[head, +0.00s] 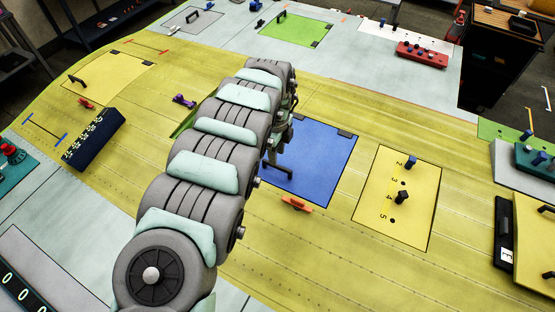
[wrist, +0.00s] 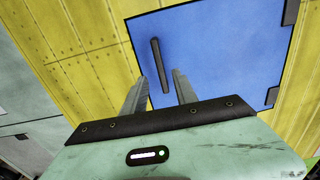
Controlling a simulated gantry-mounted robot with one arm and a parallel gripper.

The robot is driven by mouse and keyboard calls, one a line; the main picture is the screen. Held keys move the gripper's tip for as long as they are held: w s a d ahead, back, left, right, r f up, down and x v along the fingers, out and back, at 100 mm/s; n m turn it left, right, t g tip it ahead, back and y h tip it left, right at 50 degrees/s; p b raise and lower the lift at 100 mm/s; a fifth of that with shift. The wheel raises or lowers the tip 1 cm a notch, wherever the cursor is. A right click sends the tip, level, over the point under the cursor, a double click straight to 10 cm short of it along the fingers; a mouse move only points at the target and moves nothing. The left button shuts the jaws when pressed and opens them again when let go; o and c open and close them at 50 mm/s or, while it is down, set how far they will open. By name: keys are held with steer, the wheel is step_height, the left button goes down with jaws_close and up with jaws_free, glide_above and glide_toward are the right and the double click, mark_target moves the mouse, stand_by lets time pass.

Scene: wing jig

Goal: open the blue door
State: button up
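The blue door (head: 322,165) is a flat panel that looks flush with the yellow wing skin, with dark hinges at its far edge. It also fills much of the wrist view (wrist: 225,50). Its dark bar handle (wrist: 156,52) runs lengthwise near one edge; in the head view the handle (head: 280,171) is partly behind my arm. My gripper (wrist: 160,74) is open and empty, its two fingers apart with the handle's near end between them in the picture. Whether the fingers are down around the handle or above it, I cannot tell. In the head view my arm mostly hides the gripper.
An orange latch-like piece (head: 297,204) lies just outside the door's near edge. A yellow numbered panel (head: 422,220) with dark pegs is to the right. A dark blue block (head: 93,140) and a purple piece (head: 184,100) are left of my arm. A green panel (head: 296,30) is farther back.

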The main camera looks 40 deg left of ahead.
steer(key=shift+w+f+p, duration=0.1)
steer(key=shift+f+p, duration=0.4)
steer(key=shift+f, duration=2.1)
steer(key=shift+c, duration=0.5)
jaws_close()
